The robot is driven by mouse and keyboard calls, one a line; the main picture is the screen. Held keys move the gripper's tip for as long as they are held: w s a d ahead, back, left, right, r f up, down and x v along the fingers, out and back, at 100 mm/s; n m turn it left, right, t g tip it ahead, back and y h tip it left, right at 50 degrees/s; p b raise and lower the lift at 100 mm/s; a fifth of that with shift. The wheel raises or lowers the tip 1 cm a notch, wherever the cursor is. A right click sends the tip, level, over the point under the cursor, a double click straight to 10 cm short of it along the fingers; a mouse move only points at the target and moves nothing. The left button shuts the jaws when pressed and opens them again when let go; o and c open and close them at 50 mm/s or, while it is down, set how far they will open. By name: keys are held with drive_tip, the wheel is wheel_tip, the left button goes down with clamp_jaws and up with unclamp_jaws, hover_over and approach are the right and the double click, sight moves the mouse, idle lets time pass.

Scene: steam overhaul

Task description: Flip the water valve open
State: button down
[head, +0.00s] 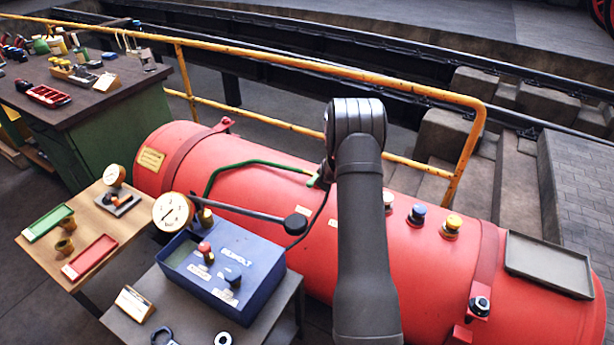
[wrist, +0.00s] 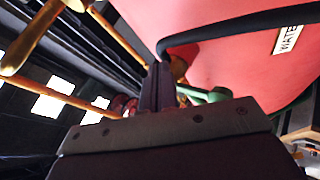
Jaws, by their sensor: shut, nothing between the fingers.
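The water valve is not clearly visible in the head view, where my arm covers the area at the end of the green pipe (head: 258,163). A plate starting "WATE" (wrist: 288,39) is on the red tank in the wrist view. Near my fingers there are a green part (wrist: 207,95) and a brass-coloured part (wrist: 179,69); I cannot tell which belongs to the valve. My gripper (wrist: 157,82) is shut and empty, its fingers close to these parts. I cannot tell whether they touch. In the head view my gripper (head: 326,172) is partly hidden beside the pipe end.
The red tank (head: 270,190) carries a black hose (head: 310,222), coloured knobs (head: 417,214) and a grey tray (head: 550,264). A long black-knobbed lever (head: 250,212) reaches over it from the left. A yellow rail (head: 330,70) runs behind. A blue box (head: 235,265) stands in front.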

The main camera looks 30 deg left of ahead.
drive_tip(key=s+a+r+m+g, duration=0.1)
drive_tip(key=a+r+m+g, duration=0.1)
drive_tip(key=r, duration=0.3)
drive_tip(key=s+a+r+m+g, duration=0.2)
drive_tip(key=a+r+m+g, duration=0.1)
drive_tip(key=a+r, duration=0.2)
drive_tip(key=shift+s+r+h, duration=0.3)
drive_tip(key=shift+r+h, duration=0.1)
drive_tip(key=shift+r, duration=0.25)
wheel_tip(320, 180, down, 10)
drive_tip(key=shift+s+d, duration=0.15)
